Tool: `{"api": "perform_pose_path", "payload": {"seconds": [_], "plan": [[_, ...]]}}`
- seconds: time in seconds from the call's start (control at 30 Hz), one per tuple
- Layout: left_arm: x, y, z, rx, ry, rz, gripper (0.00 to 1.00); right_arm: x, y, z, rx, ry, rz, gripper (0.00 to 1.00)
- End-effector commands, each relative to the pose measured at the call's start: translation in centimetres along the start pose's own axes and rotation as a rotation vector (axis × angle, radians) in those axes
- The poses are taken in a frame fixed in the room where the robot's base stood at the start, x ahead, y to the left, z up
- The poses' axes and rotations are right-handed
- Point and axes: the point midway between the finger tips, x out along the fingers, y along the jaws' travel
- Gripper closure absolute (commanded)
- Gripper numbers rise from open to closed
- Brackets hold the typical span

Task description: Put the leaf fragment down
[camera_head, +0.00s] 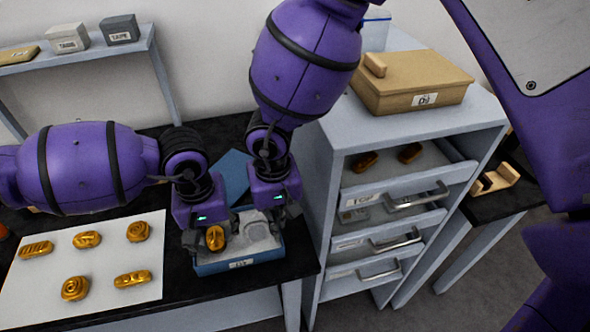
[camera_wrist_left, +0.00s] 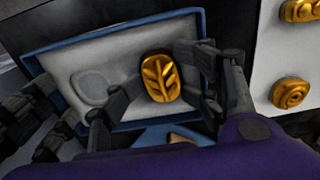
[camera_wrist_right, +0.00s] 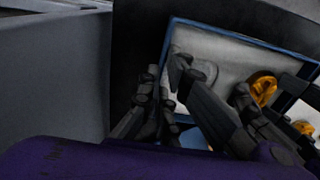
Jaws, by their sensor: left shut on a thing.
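The gold leaf fragment (camera_head: 215,238) is oval with a raised leaf pattern, seen clearly in the left wrist view (camera_wrist_left: 160,78). My left gripper (camera_head: 207,238) is shut on it, one finger on each side. It is over the left part of a blue-rimmed tray (camera_head: 238,265) with a pale lining; I cannot tell whether it touches the lining. The lining has a round hollow (camera_wrist_left: 90,87) beside the fragment. My right gripper (camera_head: 274,213) is over the tray's right part, its fingers apart with nothing between them.
A white sheet (camera_head: 107,258) with several gold fragments lies left of the tray. A grey drawer cabinet (camera_head: 318,180) stands close on the right, its top drawer (camera_head: 425,178) partly out. A blue panel (camera_head: 234,172) lies behind the tray.

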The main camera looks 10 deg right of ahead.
Motion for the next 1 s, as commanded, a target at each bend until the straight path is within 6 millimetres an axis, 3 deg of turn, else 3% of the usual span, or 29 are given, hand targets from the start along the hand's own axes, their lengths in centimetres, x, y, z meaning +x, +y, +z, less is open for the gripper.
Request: {"api": "perform_pose_path", "payload": {"seconds": [0.17, 0.4, 0.6, 0.8, 1.0], "plan": [[-1.9, -0.1, 0.1, 0.001, -0.005, -0.001, 0.53, 0.4, -0.2, 0.0, -0.003, -0.002, -0.005, 1.0], [-7.5, 0.0, 0.0, 0.002, 0.0, 0.0, 0.53, 0.3, -0.1, 0.0, -0.002, -0.002, -0.004, 1.0], [-11.2, 0.0, -0.1, 0.0, 0.001, 0.0, 0.53, 0.3, -0.1, 0.1, -0.001, -0.002, -0.003, 1.0], [-12.8, 0.0, 0.0, 0.001, 0.0, 0.0, 0.53, 0.3, -0.1, 0.1, 0.0, -0.002, -0.002, 1.0], [-12.9, 0.0, 0.0, 0.001, -0.001, 0.0, 0.53, 0.2, -0.1, 0.1, 0.0, -0.002, -0.002, 1.0]]}}
